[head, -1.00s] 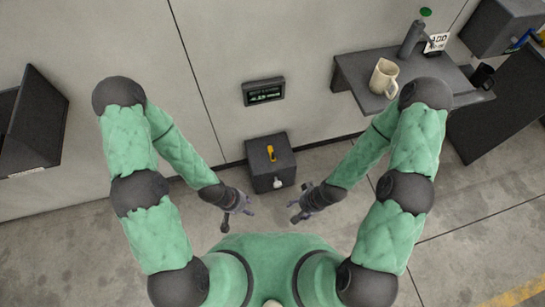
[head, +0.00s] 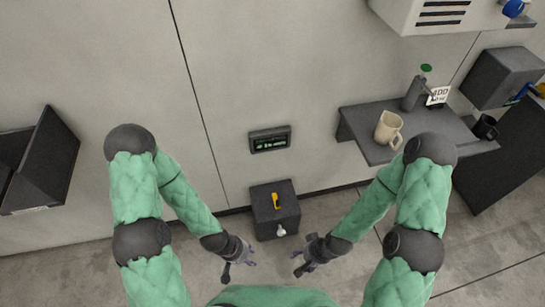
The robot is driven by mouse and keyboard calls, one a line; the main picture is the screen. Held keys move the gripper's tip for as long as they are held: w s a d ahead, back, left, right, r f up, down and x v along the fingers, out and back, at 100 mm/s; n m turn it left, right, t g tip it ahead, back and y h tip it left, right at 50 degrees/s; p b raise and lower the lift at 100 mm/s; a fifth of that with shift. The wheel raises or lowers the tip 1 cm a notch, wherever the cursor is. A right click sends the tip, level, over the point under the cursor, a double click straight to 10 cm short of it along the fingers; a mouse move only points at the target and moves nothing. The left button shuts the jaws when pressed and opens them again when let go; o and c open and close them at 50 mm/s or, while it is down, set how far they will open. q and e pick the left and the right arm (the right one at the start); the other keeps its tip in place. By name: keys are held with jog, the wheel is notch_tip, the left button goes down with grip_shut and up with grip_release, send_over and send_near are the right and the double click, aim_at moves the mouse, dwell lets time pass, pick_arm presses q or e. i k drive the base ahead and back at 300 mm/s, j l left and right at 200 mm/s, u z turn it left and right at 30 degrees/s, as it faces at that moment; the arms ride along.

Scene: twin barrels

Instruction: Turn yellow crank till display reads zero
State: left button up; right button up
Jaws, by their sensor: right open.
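The yellow crank (head: 276,201) sits on top of a dark grey box (head: 264,226) at the foot of the wall. A small pale knob (head: 281,231) shows on the box's front. The display (head: 270,139) is a dark panel on the wall above the box; its lit green text is too small to read. My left gripper (head: 240,265) is left of and in front of the box, apart from the crank; its jaw opening is unclear. My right gripper (head: 302,263) is open and empty, right of and in front of the box.
A grey shelf (head: 361,137) on the right holds a beige mug (head: 388,128), a grey bottle (head: 414,94) and a dark mug (head: 485,127). A dark bin (head: 45,165) is at the left wall. The floor around the box is clear.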

aim_at(277, 202)
jog(key=i+j+u, duration=0.15)
jog(key=i+j, duration=0.2)
jog(key=j, duration=0.2)
jog(key=i+j+u, duration=0.2)
jog(key=i+j, duration=0.2)
jog(key=j, duration=0.1)
